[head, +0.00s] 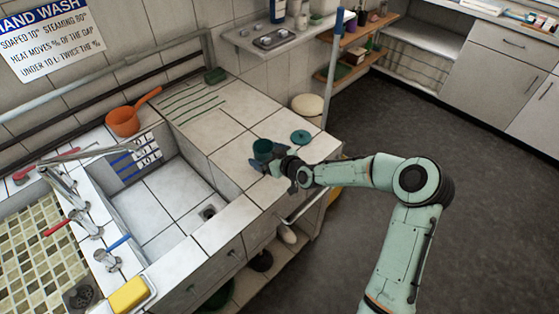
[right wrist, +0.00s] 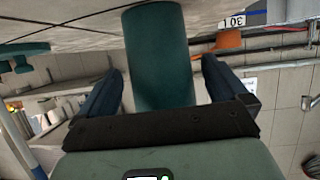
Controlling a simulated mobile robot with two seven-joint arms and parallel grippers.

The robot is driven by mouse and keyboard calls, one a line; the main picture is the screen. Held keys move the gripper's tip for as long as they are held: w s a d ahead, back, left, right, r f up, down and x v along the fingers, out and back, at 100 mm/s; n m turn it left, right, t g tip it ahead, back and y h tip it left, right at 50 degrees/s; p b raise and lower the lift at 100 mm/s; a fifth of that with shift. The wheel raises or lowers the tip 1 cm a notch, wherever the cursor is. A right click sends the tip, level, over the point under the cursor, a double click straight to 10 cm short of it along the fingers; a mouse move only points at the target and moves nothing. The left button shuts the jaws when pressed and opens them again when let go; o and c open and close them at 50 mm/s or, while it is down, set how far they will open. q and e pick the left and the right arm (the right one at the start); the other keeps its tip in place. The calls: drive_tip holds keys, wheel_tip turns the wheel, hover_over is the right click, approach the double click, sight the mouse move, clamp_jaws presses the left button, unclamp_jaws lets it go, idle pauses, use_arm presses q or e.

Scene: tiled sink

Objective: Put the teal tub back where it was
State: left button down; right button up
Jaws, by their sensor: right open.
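The teal tub (head: 263,147) stands upright on the tiled counter (head: 232,162) to the right of the sink basin. My right gripper (head: 268,160) is at the tub's near side, low over the counter. In the right wrist view the tub (right wrist: 158,55) stands between the two open fingers, with a gap visible on each side. Its lower part near the palm is partly hidden there. My left gripper is not in view.
The sink basin (head: 160,205) lies left of the tub. An orange pan (head: 123,121) and a dark green block (head: 215,75) sit farther back. A shelf with a metal tray (head: 273,39) is on the wall. The counter behind the tub is clear.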

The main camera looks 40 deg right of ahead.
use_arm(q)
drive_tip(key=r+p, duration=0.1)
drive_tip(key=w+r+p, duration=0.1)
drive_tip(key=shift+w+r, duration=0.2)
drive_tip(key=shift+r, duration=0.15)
use_arm(e)
drive_tip(key=v, duration=1)
drive_tip(key=shift+s, duration=0.3)
